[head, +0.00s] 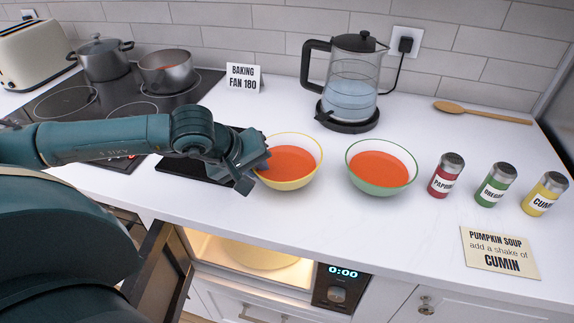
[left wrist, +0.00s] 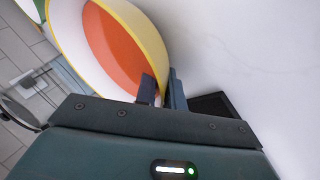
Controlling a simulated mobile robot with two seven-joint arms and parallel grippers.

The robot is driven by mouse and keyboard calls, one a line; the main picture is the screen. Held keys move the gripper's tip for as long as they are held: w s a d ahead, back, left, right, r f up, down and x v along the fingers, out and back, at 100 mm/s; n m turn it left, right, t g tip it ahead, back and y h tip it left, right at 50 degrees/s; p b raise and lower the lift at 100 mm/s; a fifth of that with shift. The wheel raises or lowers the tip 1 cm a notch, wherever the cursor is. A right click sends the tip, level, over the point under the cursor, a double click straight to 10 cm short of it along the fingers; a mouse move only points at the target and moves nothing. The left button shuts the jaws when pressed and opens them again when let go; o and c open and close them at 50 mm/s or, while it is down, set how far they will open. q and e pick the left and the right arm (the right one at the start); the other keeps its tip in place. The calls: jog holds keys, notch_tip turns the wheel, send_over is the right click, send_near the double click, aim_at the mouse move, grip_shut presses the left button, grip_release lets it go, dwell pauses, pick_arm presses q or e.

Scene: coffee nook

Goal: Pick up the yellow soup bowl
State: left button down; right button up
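The yellow soup bowl (head: 290,182), glassy with a yellow rim and orange soup, stands upright on the counter left of the green soup bowl (head: 383,188). My left gripper (head: 256,176) is at its left side. In the left wrist view, my left gripper (left wrist: 161,90) has its fingers close together on either side of the yellow bowl's (left wrist: 154,42) wall, one inside and one outside, shut on the rim. The bowl appears to rest on the counter. My right gripper is not in view.
A kettle (head: 351,85) stands behind the bowls. Paprika (head: 445,176), oregano (head: 495,185) and cumin (head: 545,194) shakers stand to the right, near a recipe card (head: 500,253). Below the counter, a lit microwave (head: 337,290) has its door open. A hob (head: 75,100) with two pots is at left.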

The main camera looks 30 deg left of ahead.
pick_arm(q)
jog(key=shift+w+r, duration=0.1)
jog(key=shift+r, duration=0.15)
dwell(0.3)
